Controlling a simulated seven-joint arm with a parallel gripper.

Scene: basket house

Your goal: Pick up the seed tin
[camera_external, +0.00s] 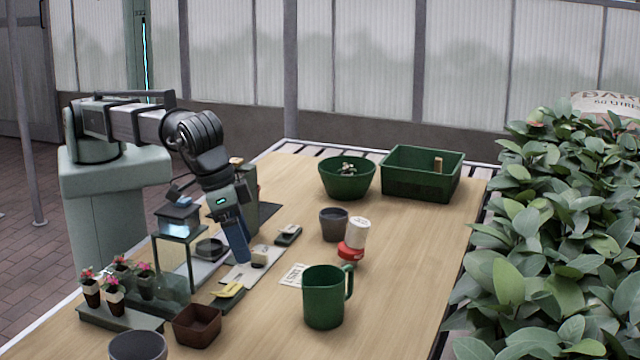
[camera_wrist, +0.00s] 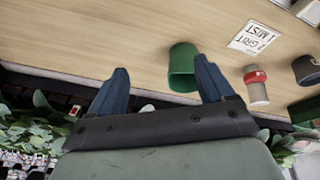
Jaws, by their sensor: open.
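A white and red can-shaped container (camera_external: 357,233), which looks like the seed tin, is on the wooden table right of centre. Its white part shows above a red part; I cannot read a label. It also shows in the wrist view (camera_wrist: 258,92), right of my fingers, with a red band. My gripper (camera_external: 238,251) points down over the table, left of the container and well apart from it. In the wrist view my two blue fingers (camera_wrist: 160,65) are spread, with nothing held between them.
A green mug (camera_external: 323,299) stands in front of the container, a dark grey pot (camera_external: 333,226) close behind it. A printed card (camera_external: 293,275) lies flat nearby. A green bowl (camera_external: 346,180) and green crate (camera_external: 421,174) are behind. Potted flowers (camera_external: 114,292) stand left. The table's right side is clear.

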